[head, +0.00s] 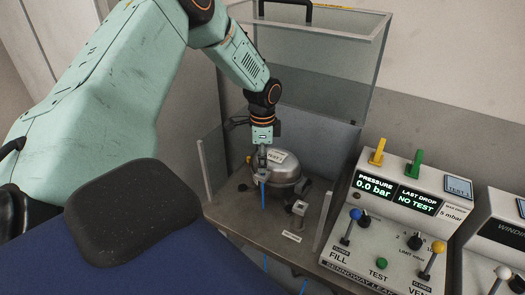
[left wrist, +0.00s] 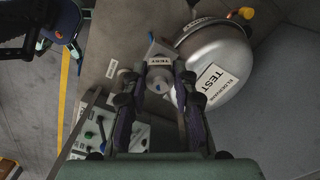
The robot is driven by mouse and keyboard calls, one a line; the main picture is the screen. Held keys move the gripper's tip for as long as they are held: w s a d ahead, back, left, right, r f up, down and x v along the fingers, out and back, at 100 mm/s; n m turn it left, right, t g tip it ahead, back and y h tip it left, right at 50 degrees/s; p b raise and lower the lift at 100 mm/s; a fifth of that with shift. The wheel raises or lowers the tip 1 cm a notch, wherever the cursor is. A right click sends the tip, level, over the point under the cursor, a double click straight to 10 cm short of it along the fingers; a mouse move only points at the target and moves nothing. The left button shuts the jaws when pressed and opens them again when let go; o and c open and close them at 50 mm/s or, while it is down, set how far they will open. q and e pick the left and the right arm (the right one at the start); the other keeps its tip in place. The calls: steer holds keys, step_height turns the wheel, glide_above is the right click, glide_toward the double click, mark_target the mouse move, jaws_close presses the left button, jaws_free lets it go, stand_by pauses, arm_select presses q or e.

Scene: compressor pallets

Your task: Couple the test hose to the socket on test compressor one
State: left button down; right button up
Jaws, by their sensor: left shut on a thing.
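The test compressor (head: 287,178) is a silver dome with a white label, standing inside a clear-walled booth. It also shows in the left wrist view (left wrist: 235,47), where its label reads TEST. My left gripper (head: 262,171) points down at the compressor's near left side. It is shut on the end of the test hose, a round metal coupling (left wrist: 160,85) with a small TEST tag. The blue hose (head: 263,196) hangs below the fingers in the head view. The socket is not clearly visible, and I cannot tell whether the coupling touches it. My right gripper is not in view.
The booth's clear lid (head: 317,45) stands raised behind my arm. A small metal block (head: 298,208) is on the bench right of the hose. The control panel (head: 395,225) at the right reads 0.0 bar and NO TEST, with several levers and knobs.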

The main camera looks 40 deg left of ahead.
arm_select(q)
steer(key=shift+f+b, duration=0.55)
steer(key=shift+f, duration=0.35)
steer(key=c, duration=1)
jaws_free()
steer(key=shift+r, duration=0.1)
step_height(320, 180, up, 7)
steer(key=shift+r, duration=0.2)
